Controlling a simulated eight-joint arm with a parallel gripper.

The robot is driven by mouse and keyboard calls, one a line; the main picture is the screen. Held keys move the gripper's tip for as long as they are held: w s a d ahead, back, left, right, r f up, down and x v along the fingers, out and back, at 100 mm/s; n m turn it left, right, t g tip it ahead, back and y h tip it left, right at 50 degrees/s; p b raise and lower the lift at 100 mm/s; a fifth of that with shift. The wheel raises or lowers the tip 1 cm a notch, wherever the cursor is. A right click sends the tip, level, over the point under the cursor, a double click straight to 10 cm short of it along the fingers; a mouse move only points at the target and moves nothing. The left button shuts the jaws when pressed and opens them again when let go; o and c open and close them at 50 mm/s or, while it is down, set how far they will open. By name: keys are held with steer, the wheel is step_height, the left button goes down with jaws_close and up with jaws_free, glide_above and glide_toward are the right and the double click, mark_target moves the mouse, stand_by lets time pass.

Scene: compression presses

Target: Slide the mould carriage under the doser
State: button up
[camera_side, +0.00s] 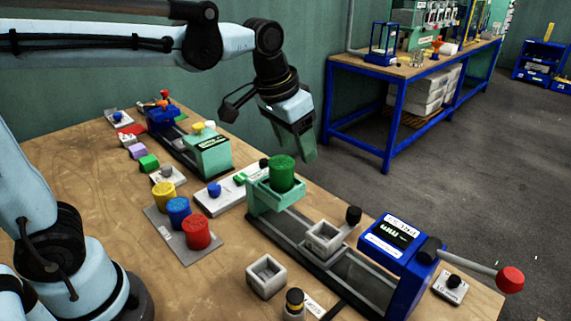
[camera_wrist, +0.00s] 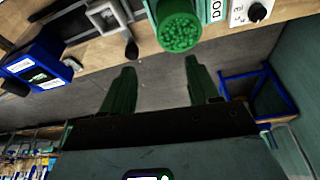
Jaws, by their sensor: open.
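The mould carriage (camera_side: 322,240) is a grey open box on a dark rail. It sits between the doser and the blue press, with a black-knobbed handle (camera_side: 353,215) on its far side. The doser is a light green stand (camera_side: 272,200) with a dark green hopper (camera_side: 283,172) on top, at the rail's left end. My gripper (camera_side: 307,153) is open and empty, in the air behind and above the doser. In the wrist view its fingers (camera_wrist: 158,72) are apart, with the hopper (camera_wrist: 178,30), the handle knob (camera_wrist: 131,50) and part of the carriage (camera_wrist: 103,15) beyond them.
The blue press (camera_side: 392,248) with a red-knobbed lever (camera_side: 510,280) stands at the rail's right end. A loose grey mould box (camera_side: 266,277) is in front. Yellow, blue and red pots (camera_side: 196,233) stand on a plate to the left. A second press line (camera_side: 180,145) lies farther back.

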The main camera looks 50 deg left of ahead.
steer(key=w+d+g, duration=0.2)
steer(key=w+d, duration=0.3)
steer(key=m+g, duration=0.2)
glide_above(353, 211)
step_height(353, 211, down, 4)
steer(key=r, duration=0.1)
steer(key=shift+y, duration=0.3)
step_height(353, 211, down, 13)
steer(key=shift+r, duration=0.1)
jaws_close()
